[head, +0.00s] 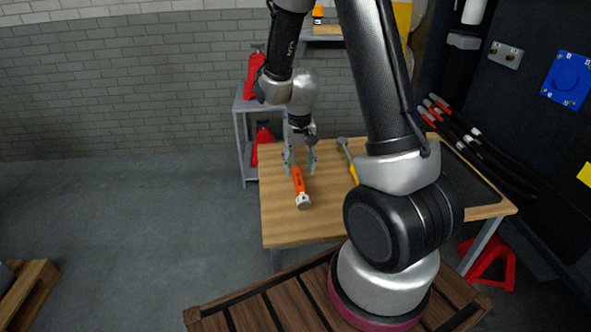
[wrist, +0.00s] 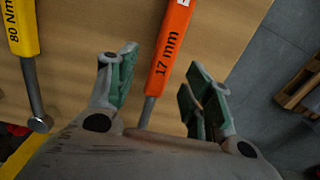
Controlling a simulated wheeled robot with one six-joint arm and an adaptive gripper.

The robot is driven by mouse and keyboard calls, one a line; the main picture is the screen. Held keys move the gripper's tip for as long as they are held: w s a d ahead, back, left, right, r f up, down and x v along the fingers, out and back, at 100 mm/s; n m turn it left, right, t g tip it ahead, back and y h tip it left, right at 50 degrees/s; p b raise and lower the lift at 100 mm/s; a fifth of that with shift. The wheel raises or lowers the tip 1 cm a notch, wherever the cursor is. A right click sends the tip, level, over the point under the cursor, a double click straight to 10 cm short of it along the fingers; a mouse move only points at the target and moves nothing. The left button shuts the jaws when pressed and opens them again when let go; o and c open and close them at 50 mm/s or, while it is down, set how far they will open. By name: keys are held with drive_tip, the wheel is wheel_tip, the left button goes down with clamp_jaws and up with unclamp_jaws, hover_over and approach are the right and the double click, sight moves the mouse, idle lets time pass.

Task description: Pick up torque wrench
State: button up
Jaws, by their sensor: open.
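A yellow-handled tool marked "80 Nm" (wrist: 22,30) has a metal shaft with a round end. It lies on the wooden table (head: 280,228), and its yellow handle (head: 353,174) is partly hidden behind my arm in the head view. An orange-handled tool marked "17 mm" (wrist: 168,48) lies to its left in the head view (head: 299,182). My gripper (head: 300,158) is open and points down over the orange tool. In the wrist view the orange tool runs between the spread fingers (wrist: 160,80); I see no finger closed on it. The yellow tool is outside the fingers.
A grey shelf (head: 243,105) with red jacks (head: 256,72) stands behind the table. A dark mat (head: 470,180) covers the table's right part. A wooden pallet (head: 30,285) lies at lower left; the floor there is mostly clear.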

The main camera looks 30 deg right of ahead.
sight(298, 176)
wheel_tip(298, 176, down, 5)
drive_tip(key=shift+a+r, duration=0.1)
drive_tip(key=shift+a, duration=0.05)
clamp_jaws()
